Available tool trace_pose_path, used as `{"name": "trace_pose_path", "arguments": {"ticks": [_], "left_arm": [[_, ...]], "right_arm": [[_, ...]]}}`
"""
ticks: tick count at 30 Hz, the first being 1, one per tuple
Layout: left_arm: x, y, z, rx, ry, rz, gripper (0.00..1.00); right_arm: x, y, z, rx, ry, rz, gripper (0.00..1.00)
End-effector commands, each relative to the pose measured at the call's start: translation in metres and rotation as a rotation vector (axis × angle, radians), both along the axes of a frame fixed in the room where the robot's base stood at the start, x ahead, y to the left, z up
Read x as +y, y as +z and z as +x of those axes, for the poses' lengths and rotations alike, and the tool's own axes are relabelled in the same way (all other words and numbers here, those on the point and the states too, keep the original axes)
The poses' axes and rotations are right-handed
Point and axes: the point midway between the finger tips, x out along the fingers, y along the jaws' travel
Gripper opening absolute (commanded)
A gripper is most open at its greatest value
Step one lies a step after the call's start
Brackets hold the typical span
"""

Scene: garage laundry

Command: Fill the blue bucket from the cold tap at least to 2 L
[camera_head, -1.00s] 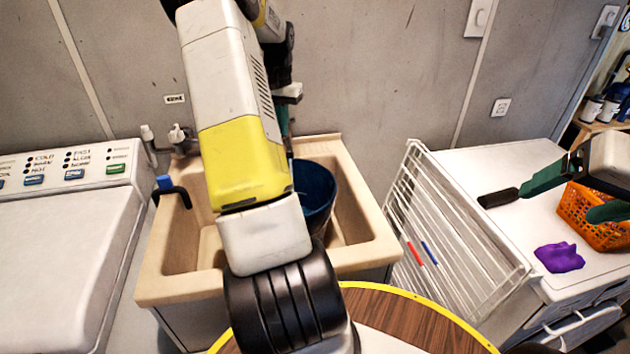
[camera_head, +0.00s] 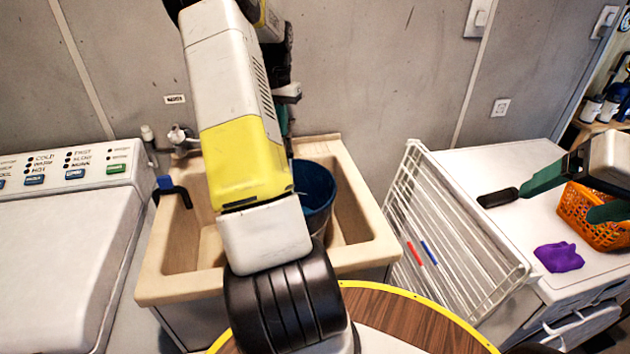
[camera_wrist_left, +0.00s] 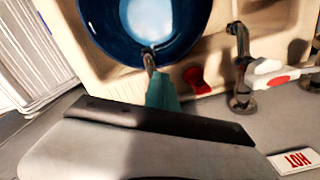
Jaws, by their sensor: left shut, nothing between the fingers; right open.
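The blue bucket (camera_head: 325,188) stands in the right part of the beige sink (camera_head: 362,258). My left arm hides part of it. The left wrist view looks down into the bucket (camera_wrist_left: 90,18), where a pale round area shows; I cannot tell its water level. My left gripper (camera_wrist_left: 160,88) is shut and empty, beside the bucket rim. A thin metal spout appears beyond its tip, over the bucket; whether they touch is unclear. In the head view this gripper is mostly hidden behind my arm. My right gripper (camera_head: 545,205) is open, above the white counter at the right.
Another tap (camera_wrist_left: 240,70) with a white, red-marked handle stands near a HOT label (camera_wrist_left: 294,161). A washing machine (camera_head: 65,240) is left of the sink. A white drying rack (camera_head: 440,225), orange basket (camera_head: 577,212) and purple cloth (camera_head: 559,257) are at right. A round wooden table (camera_head: 400,325) is in front.

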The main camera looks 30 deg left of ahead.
Motion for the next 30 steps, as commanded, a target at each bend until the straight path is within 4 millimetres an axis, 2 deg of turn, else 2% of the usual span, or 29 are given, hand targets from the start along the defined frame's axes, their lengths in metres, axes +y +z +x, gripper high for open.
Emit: {"name": "trace_pose_path", "arguments": {"ticks": [3,12,30], "left_arm": [[0.009,0.002,0.005,-0.016,0.004,0.013,0.00],[0.008,0.005,0.006,-0.021,0.003,0.015,0.00],[0.001,0.063,-0.001,-0.018,0.001,0.011,0.00]], "right_arm": [[0.000,0.000,0.000,0.000,0.000,0.000,0.82],[0.000,0.000,0.000,0.000,0.000,0.000,0.82],[0.000,0.000,0.000,0.000,0.000,0.000,0.82]]}}
